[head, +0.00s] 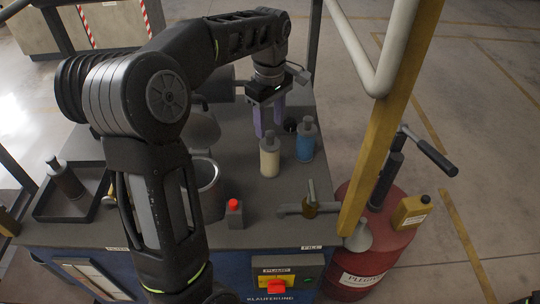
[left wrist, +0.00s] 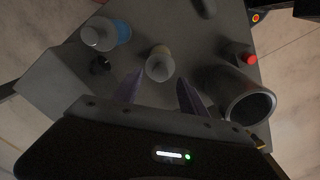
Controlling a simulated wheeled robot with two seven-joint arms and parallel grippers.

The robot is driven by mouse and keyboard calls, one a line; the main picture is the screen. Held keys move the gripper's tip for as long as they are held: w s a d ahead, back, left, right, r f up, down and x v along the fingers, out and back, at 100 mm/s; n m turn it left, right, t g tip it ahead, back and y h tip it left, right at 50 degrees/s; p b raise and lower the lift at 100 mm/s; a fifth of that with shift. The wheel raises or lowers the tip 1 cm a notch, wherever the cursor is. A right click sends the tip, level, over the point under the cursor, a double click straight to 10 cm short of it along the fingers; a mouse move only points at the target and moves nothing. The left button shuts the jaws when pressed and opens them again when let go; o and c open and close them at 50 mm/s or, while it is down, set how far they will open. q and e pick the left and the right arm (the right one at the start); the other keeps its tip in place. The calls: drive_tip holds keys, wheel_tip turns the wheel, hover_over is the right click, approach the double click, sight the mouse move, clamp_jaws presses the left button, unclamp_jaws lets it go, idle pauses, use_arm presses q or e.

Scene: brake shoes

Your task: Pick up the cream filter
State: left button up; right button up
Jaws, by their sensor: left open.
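The cream filter (head: 269,158) is a small upright bottle-like cylinder with a grey cap, standing on the grey tabletop. It also shows in the left wrist view (left wrist: 159,66), seen from above. My left gripper (head: 270,126) is open, its two purple fingers pointing down just behind the cream filter in the head view. In the left wrist view the filter lies ahead of the gap between the fingertips (left wrist: 158,86); I cannot tell whether they touch it. My right gripper is not in view.
A blue filter (head: 305,142) stands close to the right of the cream one, with a small black knob (head: 290,124) behind. A grey pot (head: 207,188), a red-buttoned box (head: 235,212) and a tap (head: 310,203) stand nearer. A red drum (head: 375,235) is beside the table.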

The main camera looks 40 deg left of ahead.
sight(270, 133)
use_arm(q)
wheel_tip(270, 133, down, 4)
drive_tip(key=shift+f+p, duration=0.15)
drive_tip(key=shift+p, duration=0.25)
idle(0.3)
clamp_jaws()
idle(0.4)
idle(0.9)
